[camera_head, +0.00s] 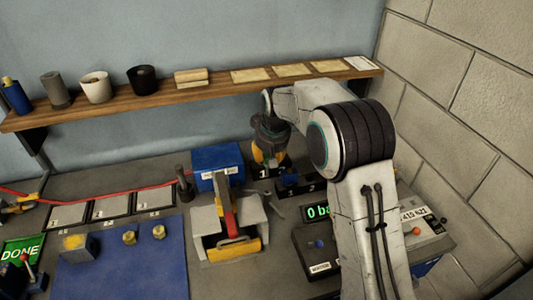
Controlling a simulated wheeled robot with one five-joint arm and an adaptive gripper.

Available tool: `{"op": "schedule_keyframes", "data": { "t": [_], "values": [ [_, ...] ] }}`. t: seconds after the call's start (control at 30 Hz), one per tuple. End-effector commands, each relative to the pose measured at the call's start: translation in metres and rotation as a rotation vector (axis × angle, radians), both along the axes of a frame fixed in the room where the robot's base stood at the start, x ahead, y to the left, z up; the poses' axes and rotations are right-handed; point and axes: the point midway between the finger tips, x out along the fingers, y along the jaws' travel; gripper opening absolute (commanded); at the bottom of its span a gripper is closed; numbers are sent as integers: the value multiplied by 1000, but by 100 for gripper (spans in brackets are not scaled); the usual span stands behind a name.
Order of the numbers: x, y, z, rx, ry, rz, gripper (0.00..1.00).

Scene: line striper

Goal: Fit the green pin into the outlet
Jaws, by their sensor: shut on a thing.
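My gripper (270,163), dark with yellow fingers, points down at the back middle of the bench, just right of the blue box (217,158). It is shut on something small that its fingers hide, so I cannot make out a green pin.
A grey fixture with a red-and-yellow handle (232,225) stands in front of the gripper. A control box with a green display (318,212) is to the right, partly behind my arm. A blue mat (120,265) holds brass pieces. A wooden shelf (210,90) runs behind.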

Motion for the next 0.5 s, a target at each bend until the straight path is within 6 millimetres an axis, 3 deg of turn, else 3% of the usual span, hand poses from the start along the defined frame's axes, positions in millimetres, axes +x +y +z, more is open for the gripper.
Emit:
{"op": "schedule_keyframes", "data": {
  "t": [0.5],
  "values": [
    [0, 0, -27, 0, 0, 0, 0]
  ]
}}
